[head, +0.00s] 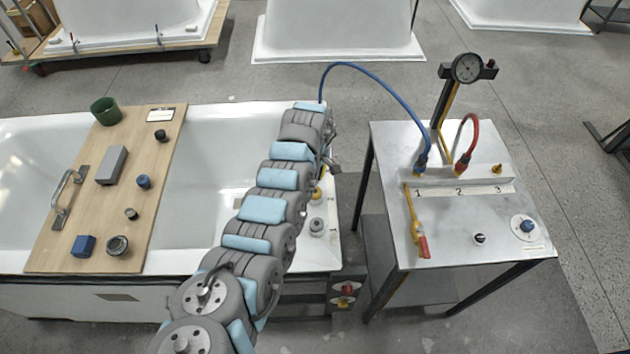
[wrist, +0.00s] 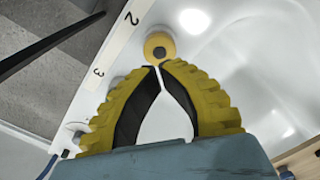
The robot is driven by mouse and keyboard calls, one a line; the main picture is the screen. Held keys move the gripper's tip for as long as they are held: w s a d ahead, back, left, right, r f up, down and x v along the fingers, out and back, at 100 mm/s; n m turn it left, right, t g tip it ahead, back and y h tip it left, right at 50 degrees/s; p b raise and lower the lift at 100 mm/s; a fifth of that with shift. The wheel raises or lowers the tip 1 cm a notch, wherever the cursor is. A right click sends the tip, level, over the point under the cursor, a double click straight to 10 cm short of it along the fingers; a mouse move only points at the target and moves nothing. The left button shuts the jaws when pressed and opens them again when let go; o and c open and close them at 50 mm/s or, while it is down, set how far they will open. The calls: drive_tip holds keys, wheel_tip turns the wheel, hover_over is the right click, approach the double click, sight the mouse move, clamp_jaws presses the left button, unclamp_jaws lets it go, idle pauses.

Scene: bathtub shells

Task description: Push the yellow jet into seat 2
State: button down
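The yellow jet (wrist: 157,45) is a round yellow ring with a grey centre. In the wrist view it sits on the white tub rim beside the label 2, over the place of seat 2. How deep it sits I cannot tell. My gripper (wrist: 160,66) has ribbed yellow fingers whose tips meet, with an empty gap further back. The tips are right at the jet's near edge and appear to touch it; nothing shows between them. In the head view the jet (head: 316,196) shows small on the rim, just below my gripper, which my arm largely hides.
A grey fitting (head: 317,227) stands by label 3 on the rim. A wooden board (head: 165,180) with loose parts spans the tub. A metal table (head: 465,220) at right carries a gauge (head: 467,68), a blue hose (head: 385,88) and a red hose (head: 474,130). The floor between is clear.

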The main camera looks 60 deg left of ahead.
sight(315, 191)
wheel_tip(315, 191, up, 9)
idle(0.6)
